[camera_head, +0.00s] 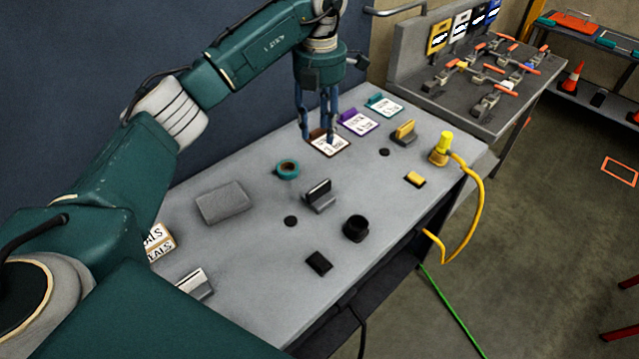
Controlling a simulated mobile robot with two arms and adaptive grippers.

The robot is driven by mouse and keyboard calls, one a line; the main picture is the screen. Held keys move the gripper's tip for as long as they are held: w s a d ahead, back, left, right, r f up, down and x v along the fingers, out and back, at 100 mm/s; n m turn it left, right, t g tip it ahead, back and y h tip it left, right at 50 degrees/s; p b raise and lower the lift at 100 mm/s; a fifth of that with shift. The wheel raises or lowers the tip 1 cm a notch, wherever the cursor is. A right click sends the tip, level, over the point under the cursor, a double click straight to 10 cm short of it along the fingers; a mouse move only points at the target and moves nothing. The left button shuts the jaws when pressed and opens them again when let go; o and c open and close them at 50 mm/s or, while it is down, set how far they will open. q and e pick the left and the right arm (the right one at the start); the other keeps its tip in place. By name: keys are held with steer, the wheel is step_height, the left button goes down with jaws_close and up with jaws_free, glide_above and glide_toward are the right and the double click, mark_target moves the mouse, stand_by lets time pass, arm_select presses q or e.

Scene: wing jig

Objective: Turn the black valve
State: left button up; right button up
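A black round knob-like piece (356,228), the likeliest black valve, stands on the grey table near its front edge. My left gripper (319,138) points down at the back of the table, over a card with a brown edge (328,146). Its fingers are spread apart with nothing seen between them. It is well behind the black piece and apart from it. I cannot tell whether the fingertips touch the card. My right gripper is not in view.
On the table (255,262) are a teal ring (288,169), a grey block (222,203), a metal-and-black block (318,196), a flat black piece (318,263) and a yellow fitting (441,148) with a yellow hose (481,200). A bench with red-handled clamps (487,100) stands behind right.

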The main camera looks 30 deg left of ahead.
arm_select(q)
step_height(320, 180, down, 2)
steer(key=b, duration=0.7)
glide_toward(319, 185)
step_height(319, 185, down, 8)
steer(key=p, duration=0.2)
steer(key=shift+f+p, duration=0.25)
steer(key=shift+p, duration=0.1)
steer(key=shift+w+f, duration=0.1)
steer(key=shift+f, duration=0.35)
steer(key=shift+c, duration=0.5)
jaws_close()
